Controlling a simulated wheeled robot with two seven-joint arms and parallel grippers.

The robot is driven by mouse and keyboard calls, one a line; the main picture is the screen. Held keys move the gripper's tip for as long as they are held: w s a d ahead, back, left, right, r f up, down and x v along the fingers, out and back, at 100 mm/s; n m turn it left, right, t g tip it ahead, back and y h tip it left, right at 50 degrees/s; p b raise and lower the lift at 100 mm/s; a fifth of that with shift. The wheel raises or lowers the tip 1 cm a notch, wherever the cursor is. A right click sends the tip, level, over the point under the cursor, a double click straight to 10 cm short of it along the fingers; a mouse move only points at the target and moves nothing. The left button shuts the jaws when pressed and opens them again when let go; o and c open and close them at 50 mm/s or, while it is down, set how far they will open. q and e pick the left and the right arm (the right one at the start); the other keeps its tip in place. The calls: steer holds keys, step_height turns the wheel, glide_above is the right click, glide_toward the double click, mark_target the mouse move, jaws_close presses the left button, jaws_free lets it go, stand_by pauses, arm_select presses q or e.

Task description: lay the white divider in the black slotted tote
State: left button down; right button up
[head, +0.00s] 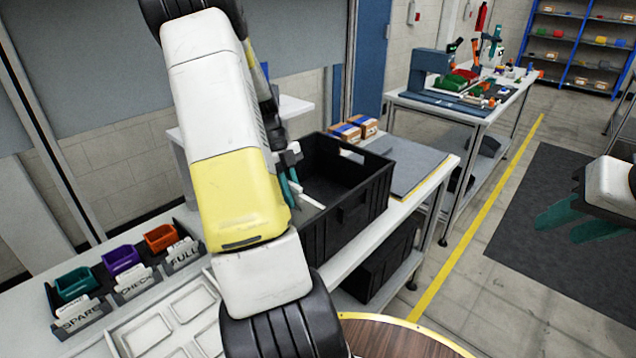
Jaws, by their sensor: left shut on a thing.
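The black tote (352,215) stands on the workbench at the middle of the head view, with its open top facing up. My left gripper (291,188) is at the tote's left side, partly hidden behind my own arm. It is shut on the white divider (311,202), of which only a short pale strip shows near the tote's left rim. I cannot tell whether the divider touches the tote, and the slots inside are not clear. My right gripper (572,222) is at the far right, away from the bench, with its teal fingers apart and empty.
A grey mat (415,168) lies right of the tote, with small cardboard boxes (355,127) behind it. Labelled bins (122,260) and a white tray (165,325) are at the left. Another black tote (378,270) sits on the shelf below. A round wooden top (400,338) is in front.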

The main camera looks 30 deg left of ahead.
arm_select(q)
steer(key=shift+f, duration=0.25)
stand_by(0.3)
steer(key=c, duration=1.3)
jaws_free()
steer(key=shift+v, duration=3.9)
